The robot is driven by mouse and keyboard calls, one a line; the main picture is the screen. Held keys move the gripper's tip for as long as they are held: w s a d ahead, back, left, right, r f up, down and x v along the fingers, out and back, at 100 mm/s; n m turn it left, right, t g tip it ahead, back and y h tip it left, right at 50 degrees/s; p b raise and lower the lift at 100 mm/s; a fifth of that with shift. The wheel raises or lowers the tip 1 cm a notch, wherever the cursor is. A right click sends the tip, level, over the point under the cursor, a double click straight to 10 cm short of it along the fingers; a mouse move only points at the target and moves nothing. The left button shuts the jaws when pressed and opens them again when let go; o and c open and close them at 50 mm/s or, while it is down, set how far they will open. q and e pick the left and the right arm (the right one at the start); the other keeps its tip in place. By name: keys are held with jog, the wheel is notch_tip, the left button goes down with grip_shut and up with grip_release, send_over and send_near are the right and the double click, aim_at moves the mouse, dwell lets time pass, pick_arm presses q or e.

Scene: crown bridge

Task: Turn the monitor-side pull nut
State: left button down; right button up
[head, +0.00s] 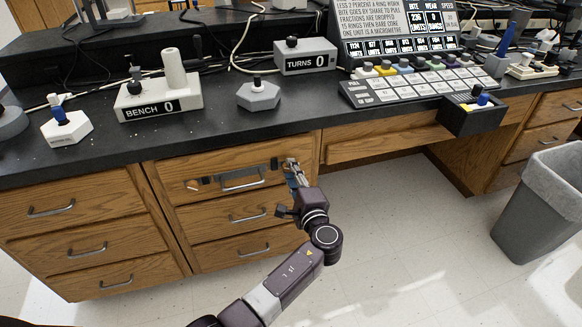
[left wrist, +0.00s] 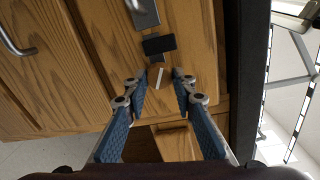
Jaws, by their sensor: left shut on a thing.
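The monitor-side pull nut (left wrist: 158,77) is a small brown round piece with a white stripe. It sits beside the dark block (left wrist: 159,45) in the left wrist view. My left gripper (head: 291,168) is at the right end of the pull. The other nut (head: 192,185), brownish, is at the pull's left end. My right gripper is not in view.
The black counter (head: 215,125) overhangs the drawers just above my left gripper. On it stand the BENCH counter (head: 160,98), the TURNS counter (head: 306,57) and a lit monitor (head: 398,28). A grey bin (head: 537,205) stands at the right. Floor below the kneehole is clear.

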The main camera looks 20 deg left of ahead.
pick_arm(q)
jog(key=shift+m+p, duration=0.6)
jog(key=shift+m, duration=0.8)
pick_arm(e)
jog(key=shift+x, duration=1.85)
pick_arm(q)
jog(key=shift+d, duration=0.1)
jog(key=c, duration=1.6)
grip_release()
jog(key=f+v, duration=0.1)
jog(key=v, duration=1.1)
jog(key=shift+r, duration=0.35)
